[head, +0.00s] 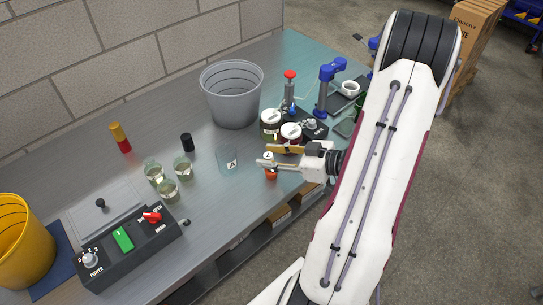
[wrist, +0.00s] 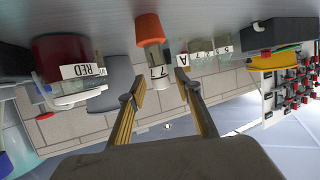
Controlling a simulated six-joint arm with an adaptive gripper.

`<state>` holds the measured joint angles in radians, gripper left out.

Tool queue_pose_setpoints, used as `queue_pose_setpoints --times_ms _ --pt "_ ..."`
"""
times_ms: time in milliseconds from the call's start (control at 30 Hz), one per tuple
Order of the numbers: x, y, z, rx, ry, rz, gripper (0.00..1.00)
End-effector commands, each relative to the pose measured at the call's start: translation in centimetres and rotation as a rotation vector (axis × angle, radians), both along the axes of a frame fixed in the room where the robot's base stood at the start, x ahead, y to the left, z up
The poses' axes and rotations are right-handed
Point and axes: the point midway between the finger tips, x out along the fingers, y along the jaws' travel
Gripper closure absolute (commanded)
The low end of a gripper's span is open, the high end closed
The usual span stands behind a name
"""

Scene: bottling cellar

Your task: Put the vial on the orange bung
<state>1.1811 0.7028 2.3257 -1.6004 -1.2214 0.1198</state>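The orange bung (wrist: 150,28) stands on the bench in the wrist view, which shows the bench at the top. The vial (wrist: 157,70), pale with a dark-marked label, stands in line on the bung and seems to touch it. My gripper (wrist: 160,88) has one finger on each side of the vial, with small gaps showing, so it looks open around it. In the head view my gripper (head: 266,159) is low over the bench's front edge, with its fingers apart. The orange bung (head: 271,175) shows just below it; the vial is mostly hidden there.
A grey bucket (head: 232,95), a blue stand (head: 328,85) and a control box (head: 128,245) are also on the bench.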

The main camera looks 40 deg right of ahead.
Motion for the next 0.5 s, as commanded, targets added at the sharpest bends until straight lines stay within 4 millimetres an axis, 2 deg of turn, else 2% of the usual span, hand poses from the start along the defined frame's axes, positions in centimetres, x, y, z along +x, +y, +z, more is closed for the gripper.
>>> queue_pose_setpoints --times_ms 500 --pt "-4.2 -1.8 1.6 0.0 0.0 -0.004 0.66"
